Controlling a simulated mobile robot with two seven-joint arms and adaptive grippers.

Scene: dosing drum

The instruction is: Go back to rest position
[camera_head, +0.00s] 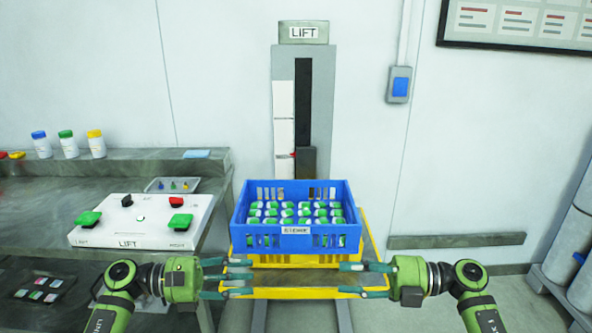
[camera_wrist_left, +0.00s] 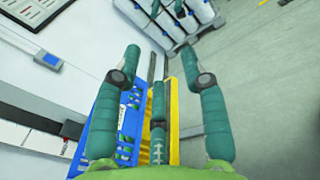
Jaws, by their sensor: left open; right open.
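My left gripper (camera_head: 238,276) is open in front of the lower left part of the blue crate, over the yellow-edged lift platform. Its spread fingers also show in the left wrist view (camera_wrist_left: 160,100), with nothing held between them. My right gripper (camera_head: 352,279) is open and empty in front of the crate's lower right part. The two grippers face each other with a gap between them. The blue crate (camera_head: 262,240) stands upright and holds many green-and-white items. It also shows in the left wrist view (camera_wrist_left: 129,120), beside the fingers. Whether any finger touches the crate or platform I cannot tell.
The yellow-edged platform (camera_head: 300,293) lies under the crate, before the grey lift column (camera_head: 321,120). A white LIFT control box (camera_head: 140,222) with green buttons stands on the bench at left. Grey cylinders (camera_head: 572,245) stand at right. Open floor lies between platform and cylinders.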

